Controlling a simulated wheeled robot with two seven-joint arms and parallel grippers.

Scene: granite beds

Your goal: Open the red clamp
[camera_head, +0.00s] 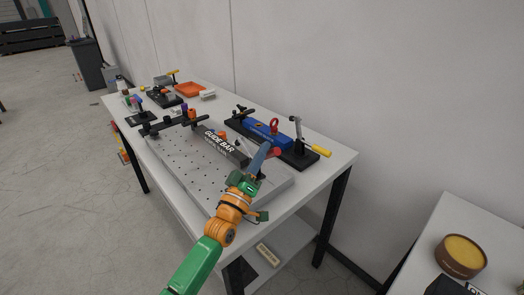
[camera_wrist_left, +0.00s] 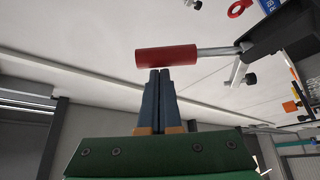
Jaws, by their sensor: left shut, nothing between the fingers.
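The red clamp's handle (camera_wrist_left: 166,60) is a red cylinder on a metal rod that runs to a dark bracket (camera_wrist_left: 275,38) in the left wrist view. In the head view the red handle (camera_head: 275,152) shows just right of my left fingertips, and most of the clamp is hidden behind the gripper. My left gripper (camera_head: 266,147) is shut and empty, its fingers pointing at the handle. In the left wrist view its blue-grey fingertips (camera_wrist_left: 160,74) end right at the handle's lower edge. I cannot tell whether they touch it. My right gripper is not in view.
A blue block (camera_head: 262,133) with a red ring (camera_head: 274,125) stands behind the handle. A yellow-handled clamp (camera_head: 318,150) is to its right. A wall (camera_head: 330,70) backs the table.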

